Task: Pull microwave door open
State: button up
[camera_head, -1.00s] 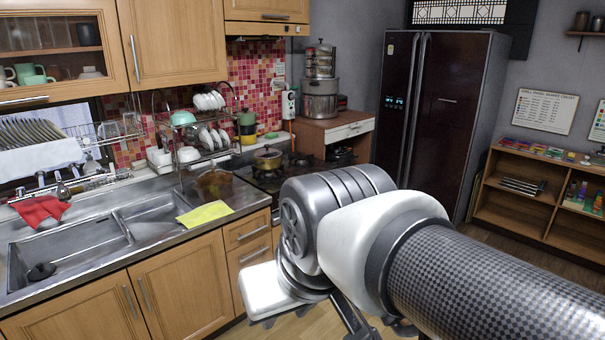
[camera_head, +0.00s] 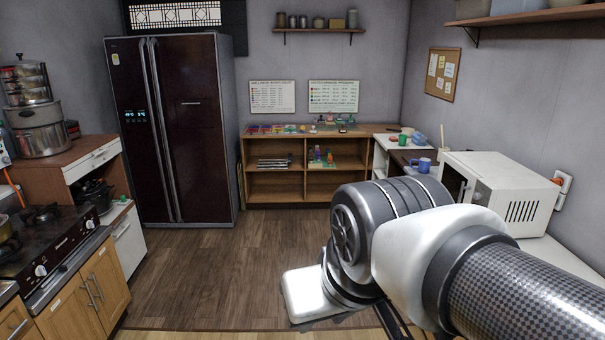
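A white microwave (camera_head: 506,188) sits on the counter along the right wall. Its vented side faces me, and its front faces left and shows only as a narrow dark strip (camera_head: 453,183). I cannot tell from this angle whether the door is shut. My arm comes in from the lower right, in front of part of the counter below the microwave.
A blue mug (camera_head: 424,165) and a green cup (camera_head: 402,140) stand on the counter beyond the microwave. A low wooden shelf (camera_head: 290,201) and a dark fridge (camera_head: 180,125) stand at the back. The stove (camera_head: 45,250) is at left. The wooden floor (camera_head: 235,265) between is clear.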

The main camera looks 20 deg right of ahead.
aim_at(452, 174)
jog(key=z, duration=1.45)
jog(key=i+j+z, duration=0.1)
jog(key=i+j, duration=0.2)
jog(key=i, duration=0.3)
jog(key=i+j, duration=0.35)
jog(key=i, duration=0.2)
jog(key=i+j+z, duration=0.15)
jog(key=i+j, duration=0.25)
jog(key=i, duration=0.2)
jog(key=i+j, duration=0.4)
jog(key=i, duration=0.15)
jog(key=l+z, duration=0.05)
